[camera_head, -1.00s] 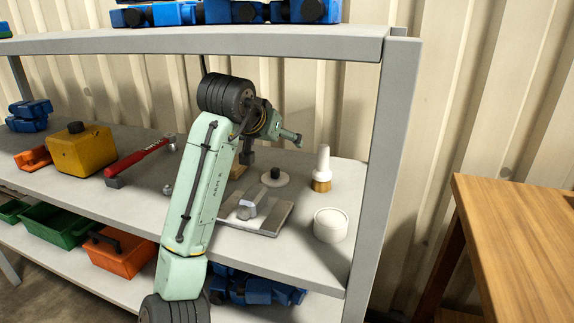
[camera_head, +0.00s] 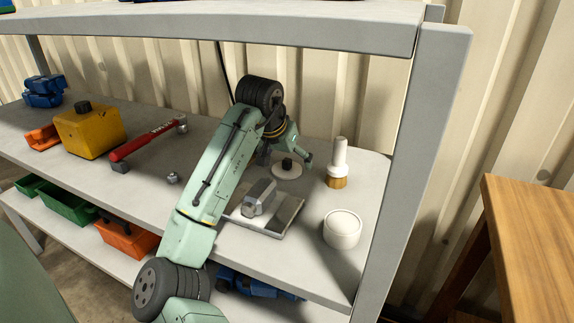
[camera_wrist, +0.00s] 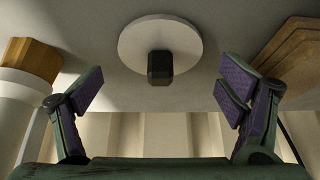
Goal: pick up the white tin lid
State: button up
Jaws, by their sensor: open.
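The white tin lid (camera_head: 287,174) is a flat white disc with a black knob, lying on the shelf board behind the grey metal plate. In the wrist view, the lid (camera_wrist: 140,42) is ahead of my gripper (camera_wrist: 160,92), its black knob (camera_wrist: 160,68) pointing towards the gap between the fingers. The purple-padded fingers are spread apart, with nothing held between them. In the head view, my gripper (camera_head: 303,157) is close by the lid and partly hidden by my wrist. I cannot tell whether a finger touches the lid.
A white brush (camera_head: 338,165) stands right of the lid, and a round white tub (camera_head: 342,229) is nearer the front. A metal plate with a block (camera_head: 258,198) lies in front. A shelf post (camera_head: 415,160) is at right, an upper shelf (camera_head: 300,27) above.

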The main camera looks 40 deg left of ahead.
jog(key=shift+w+f, duration=0.1)
jog(key=shift+f, duration=0.1)
jog(key=shift+c, duration=0.5)
jog(key=c, duration=1.6)
